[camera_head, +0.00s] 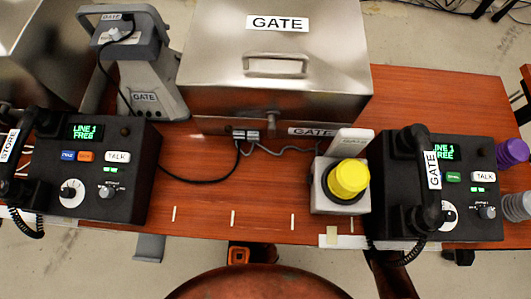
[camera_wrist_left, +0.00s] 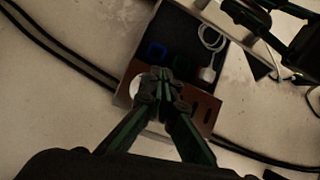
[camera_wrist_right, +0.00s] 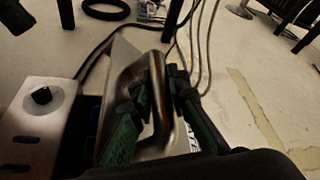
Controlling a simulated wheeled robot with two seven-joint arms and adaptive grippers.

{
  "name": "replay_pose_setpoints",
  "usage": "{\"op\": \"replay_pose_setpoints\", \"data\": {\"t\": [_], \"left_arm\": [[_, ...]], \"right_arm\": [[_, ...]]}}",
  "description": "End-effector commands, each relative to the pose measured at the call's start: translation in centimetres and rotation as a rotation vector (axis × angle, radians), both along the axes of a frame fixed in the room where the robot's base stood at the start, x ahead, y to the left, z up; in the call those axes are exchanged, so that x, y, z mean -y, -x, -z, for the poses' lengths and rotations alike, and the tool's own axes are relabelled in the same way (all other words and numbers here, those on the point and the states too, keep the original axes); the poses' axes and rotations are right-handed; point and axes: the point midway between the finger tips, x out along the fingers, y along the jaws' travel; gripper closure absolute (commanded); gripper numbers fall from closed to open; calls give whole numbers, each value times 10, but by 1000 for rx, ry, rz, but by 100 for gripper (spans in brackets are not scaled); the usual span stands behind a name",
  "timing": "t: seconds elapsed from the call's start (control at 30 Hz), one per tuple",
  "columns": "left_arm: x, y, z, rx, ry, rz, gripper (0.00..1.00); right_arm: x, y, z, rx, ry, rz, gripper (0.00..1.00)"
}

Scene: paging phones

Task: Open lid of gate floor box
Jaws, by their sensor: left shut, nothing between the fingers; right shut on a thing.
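In the right wrist view a metal lid (camera_wrist_right: 121,58) carries a bent metal handle (camera_wrist_right: 131,74), with part of a GATE label (camera_wrist_right: 191,143) beside it. My right gripper (camera_wrist_right: 162,84) is shut on this handle. A dark opening with blue parts (camera_wrist_right: 91,108) shows left of the lid, so the lid stands at least partly raised. In the left wrist view the floor box (camera_wrist_left: 182,27) shows a dark inside with a coiled white cable (camera_wrist_left: 211,38). My left gripper (camera_wrist_left: 163,80) is shut and empty above its brown panel (camera_wrist_left: 199,108). Neither gripper is clear in the head view.
In the head view a wooden table (camera_head: 205,205) bears a steel GATE case (camera_head: 275,75), a GATE phone (camera_head: 430,190), a STORE phone (camera_head: 85,170) and a yellow button (camera_head: 348,179). Black cables (camera_wrist_left: 62,58) cross the floor beside the box. A knob panel (camera_wrist_right: 38,125) lies left of the lid.

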Motion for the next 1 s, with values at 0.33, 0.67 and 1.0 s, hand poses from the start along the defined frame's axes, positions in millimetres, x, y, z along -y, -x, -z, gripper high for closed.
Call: {"op": "replay_pose_setpoints", "data": {"t": [0.33,0.67,1.0], "left_arm": [[9,-25,-9,57,-160,164,100],[9,-60,41,54,-158,162,100],[10,-90,47,57,-152,160,100]], "right_arm": [[0,1,1,-3,0,-2,100],[-1,2,1,-3,0,-2,100],[-1,1,1,-3,1,-1,100]]}}
